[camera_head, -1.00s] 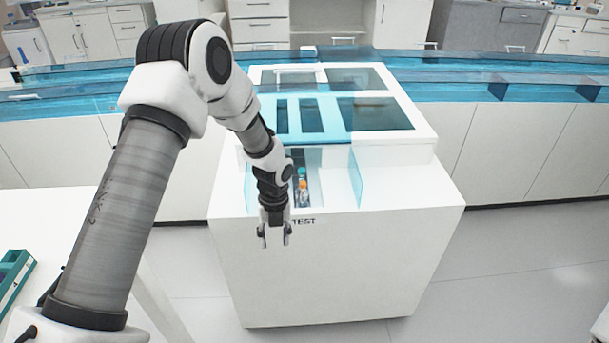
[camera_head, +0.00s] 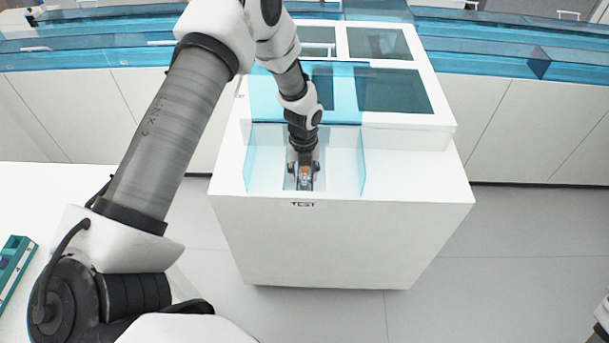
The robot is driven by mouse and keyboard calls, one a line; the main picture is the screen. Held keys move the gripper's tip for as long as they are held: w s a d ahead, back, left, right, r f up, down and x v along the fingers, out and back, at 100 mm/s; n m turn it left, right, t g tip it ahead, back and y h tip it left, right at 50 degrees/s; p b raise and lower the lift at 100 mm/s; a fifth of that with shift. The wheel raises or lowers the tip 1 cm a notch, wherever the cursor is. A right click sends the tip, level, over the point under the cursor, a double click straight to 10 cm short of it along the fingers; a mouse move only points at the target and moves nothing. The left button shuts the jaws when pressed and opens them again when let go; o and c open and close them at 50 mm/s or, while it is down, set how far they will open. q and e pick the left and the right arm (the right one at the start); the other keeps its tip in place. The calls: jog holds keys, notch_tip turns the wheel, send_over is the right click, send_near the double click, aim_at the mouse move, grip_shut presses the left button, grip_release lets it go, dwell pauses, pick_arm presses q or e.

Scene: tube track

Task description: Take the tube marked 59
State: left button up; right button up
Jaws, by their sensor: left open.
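My left gripper (camera_head: 304,184) is open and points down into the recess at the front of the white machine (camera_head: 340,240) labelled TEST. Its fingers are on either side of an orange-capped tube (camera_head: 305,174). I cannot tell whether they touch it. The tube's number is too small to read. The green-capped tube seen earlier in the recess is hidden behind my gripper and wrist.
Clear blue side panels (camera_head: 250,165) flank the recess, and a blue-tinted cover (camera_head: 395,90) lies behind it. A blue track (camera_head: 500,50) runs across the back. A green rack (camera_head: 14,268) lies on a white table at the left edge. Open floor is at the right.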

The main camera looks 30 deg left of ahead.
pick_arm(q)
jog(key=shift+w+f, duration=0.4)
jog(key=shift+f, duration=0.35)
jog(key=shift+s+r, duration=0.2)
jog(key=shift+s, duration=0.05)
jog(key=c, duration=0.4)
jog(key=shift+s, duration=0.1)
grip_shut()
pick_arm(e)
jog(key=shift+w, duration=0.15)
pick_arm(q)
notch_tip(320, 180, up, 10)
jog(key=shift+f+b, duration=0.1)
jog(key=shift+b, duration=0.7)
pick_arm(e)
jog(key=shift+f, duration=0.7)
